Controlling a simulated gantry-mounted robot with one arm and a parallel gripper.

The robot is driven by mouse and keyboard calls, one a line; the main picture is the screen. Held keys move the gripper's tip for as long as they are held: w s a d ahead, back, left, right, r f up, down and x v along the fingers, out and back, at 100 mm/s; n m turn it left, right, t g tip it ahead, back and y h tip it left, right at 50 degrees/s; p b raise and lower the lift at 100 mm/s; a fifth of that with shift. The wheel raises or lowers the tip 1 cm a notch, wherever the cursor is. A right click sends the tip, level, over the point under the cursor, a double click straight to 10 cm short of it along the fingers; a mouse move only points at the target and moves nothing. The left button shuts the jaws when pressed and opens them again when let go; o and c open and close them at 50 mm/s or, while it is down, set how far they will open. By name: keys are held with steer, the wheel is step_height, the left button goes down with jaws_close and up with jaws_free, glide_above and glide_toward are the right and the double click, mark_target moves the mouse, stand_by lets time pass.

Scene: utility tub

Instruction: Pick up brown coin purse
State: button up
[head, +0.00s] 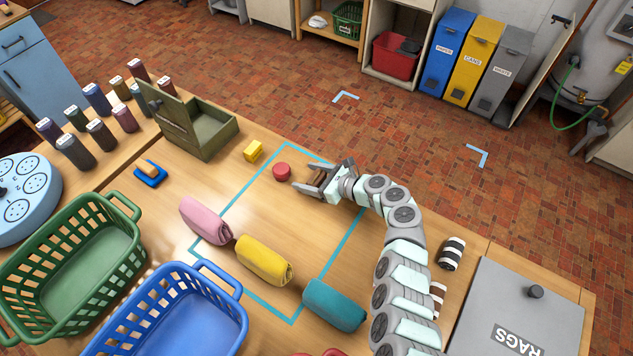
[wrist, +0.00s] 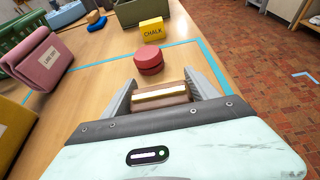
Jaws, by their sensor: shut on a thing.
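The brown coin purse (wrist: 160,93) is between the two fingers of my gripper (wrist: 163,88) in the wrist view. It is brown with a pale band across it. My gripper (head: 308,183) is shut on it, low over the table inside the blue-taped area near its far right corner. In the head view the purse is mostly hidden by the fingers. I cannot tell whether it touches the table.
A red round object (head: 282,171) lies just beyond my fingertips, with a yellow chalk box (head: 253,151) behind it. Pink (head: 205,220), yellow (head: 264,259) and teal (head: 335,305) rolls lie nearer. A green open box (head: 205,140) stands at the back. The taped area's middle is clear.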

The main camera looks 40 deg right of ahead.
steer(key=c, duration=0.6)
steer(key=shift+r, duration=0.15)
